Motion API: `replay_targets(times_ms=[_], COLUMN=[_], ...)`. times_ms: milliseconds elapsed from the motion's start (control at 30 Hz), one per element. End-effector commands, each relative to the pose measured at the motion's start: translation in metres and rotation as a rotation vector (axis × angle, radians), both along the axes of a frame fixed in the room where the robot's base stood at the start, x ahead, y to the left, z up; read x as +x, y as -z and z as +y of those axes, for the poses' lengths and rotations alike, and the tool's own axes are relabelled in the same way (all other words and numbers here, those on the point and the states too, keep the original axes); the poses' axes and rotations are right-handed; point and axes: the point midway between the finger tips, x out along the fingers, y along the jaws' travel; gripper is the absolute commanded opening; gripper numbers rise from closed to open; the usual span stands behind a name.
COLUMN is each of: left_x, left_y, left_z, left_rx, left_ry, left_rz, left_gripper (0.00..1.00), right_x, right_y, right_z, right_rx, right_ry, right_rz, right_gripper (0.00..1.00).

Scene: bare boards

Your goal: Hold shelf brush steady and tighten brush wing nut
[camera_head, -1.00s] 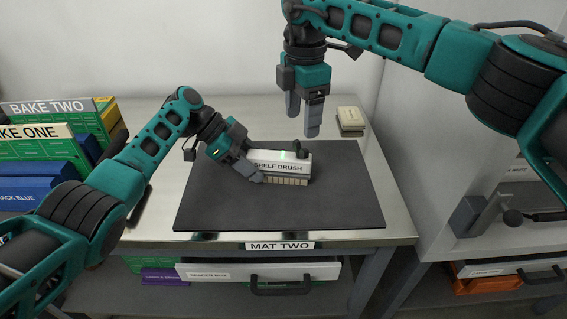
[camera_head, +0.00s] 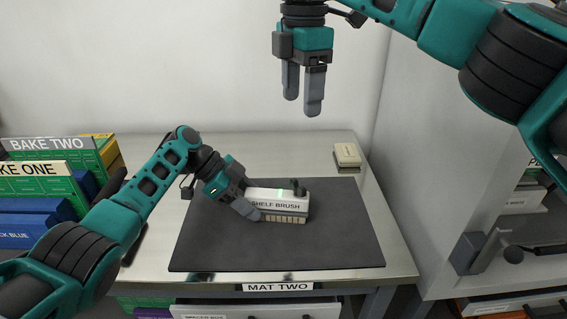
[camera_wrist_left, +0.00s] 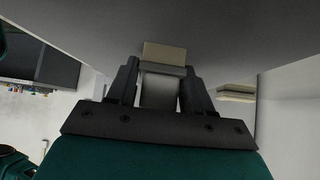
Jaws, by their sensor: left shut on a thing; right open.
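The white shelf brush (camera_head: 278,199), with pale bristles along its lower front edge, lies on the dark mat (camera_head: 330,240) marked MAT TWO. My left gripper (camera_head: 247,205) is shut on the left end of the brush. In the left wrist view the brush (camera_wrist_left: 160,90) sits between my two fingers. My right gripper (camera_head: 302,105) is open and empty, pointing down, high above the brush.
A small cream block (camera_head: 347,155) lies on the metal table behind the mat. Labelled boxes (camera_head: 50,170) are stacked at the left. A grey cabinet wall with a handle (camera_head: 490,250) stands at the right. The mat around the brush is clear.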

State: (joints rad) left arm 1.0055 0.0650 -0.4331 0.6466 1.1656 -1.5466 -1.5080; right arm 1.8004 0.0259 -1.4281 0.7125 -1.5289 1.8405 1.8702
Motion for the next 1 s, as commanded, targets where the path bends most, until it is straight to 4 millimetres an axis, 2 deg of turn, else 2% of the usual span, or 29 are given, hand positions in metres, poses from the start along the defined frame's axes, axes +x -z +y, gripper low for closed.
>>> replay_targets(times_ms=[433,467,733,1000], left_x=[0.0000,0.0000,0.0000,0.0002], left_y=[0.0001,0.0001,0.0000,-0.0009], left_z=[0.0000,-0.0001,0.0000,0.0008], left_rx=[0.000,0.000,0.000,0.000], left_ry=[0.000,0.000,0.000,0.000], left_rz=[0.000,0.000,0.000,0.000], left_gripper=[0.14,0.54,0.79,0.81], right_x=[0.0001,0.0001,0.0002,0.0002], right_y=[0.0005,0.0006,0.0006,0.0006], right_z=[-0.0001,-0.0001,-0.0001,-0.0002], right_rx=[0.000,0.000,0.000,0.000], right_ry=[0.001,0.000,0.001,0.001], right_rz=[0.000,0.000,0.000,0.000], right_gripper=[0.70,0.70,0.70,0.70])
